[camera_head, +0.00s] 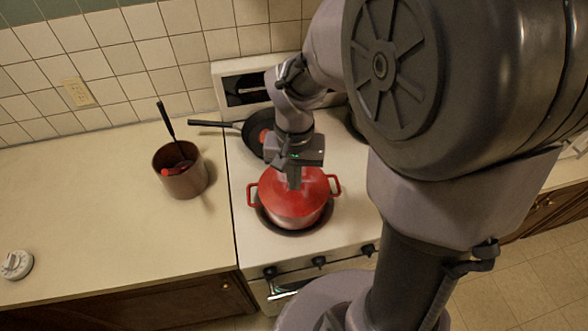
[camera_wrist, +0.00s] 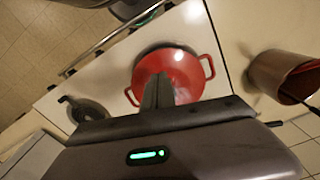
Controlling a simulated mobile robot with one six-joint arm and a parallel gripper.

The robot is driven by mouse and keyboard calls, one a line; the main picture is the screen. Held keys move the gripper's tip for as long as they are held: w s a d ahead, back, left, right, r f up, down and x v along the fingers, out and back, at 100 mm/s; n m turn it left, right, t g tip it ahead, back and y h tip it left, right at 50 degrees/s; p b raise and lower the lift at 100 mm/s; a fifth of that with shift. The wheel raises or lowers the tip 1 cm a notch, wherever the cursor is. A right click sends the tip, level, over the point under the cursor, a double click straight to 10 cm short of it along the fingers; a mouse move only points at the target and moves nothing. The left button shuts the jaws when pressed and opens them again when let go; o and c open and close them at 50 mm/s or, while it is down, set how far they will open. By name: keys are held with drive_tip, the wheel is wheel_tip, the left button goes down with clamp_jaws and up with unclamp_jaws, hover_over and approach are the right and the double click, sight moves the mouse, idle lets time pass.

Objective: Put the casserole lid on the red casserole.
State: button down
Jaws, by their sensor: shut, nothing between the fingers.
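The red casserole (camera_head: 297,221) stands on the stove in a dark pan or burner ring, with a loop handle on each side. A red domed surface, which looks like the casserole lid (camera_head: 312,187), covers its top and appears level. The casserole (camera_wrist: 146,76) also shows in the wrist view, with a bright glint on the red surface. My gripper (camera_head: 294,186) points down over the middle of the lid, its fingers shut and empty. The fingers (camera_wrist: 158,84) overlap the red surface in the wrist view. They hide the lid's centre, and I cannot tell whether they touch it.
A black frying pan (camera_head: 255,131) with something red in it lies behind, its handle pointing left. A brown pot (camera_head: 181,182) holding a dark-handled utensil stands on the left counter. A white round object (camera_head: 17,264) lies far left.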

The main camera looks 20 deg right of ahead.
sight(295, 194)
wheel_tip(295, 194, down, 9)
drive_tip(key=b, duration=0.2)
drive_tip(key=shift+w+d+b, duration=0.1)
drive_tip(key=shift+w+b, duration=0.05)
drive_tip(key=shift+b, duration=0.2)
drive_tip(key=w, duration=0.1)
drive_tip(key=w+d, duration=0.1)
drive_tip(key=w, duration=0.1)
drive_tip(key=shift+w+d, duration=0.1)
drive_tip(key=shift+d, duration=0.2)
drive_tip(key=shift+w+d, duration=0.15)
drive_tip(key=shift+w, duration=0.15)
drive_tip(key=shift+w+d, duration=0.4)
drive_tip(key=shift+w, duration=0.35)
drive_tip(key=shift+s+a, duration=0.1)
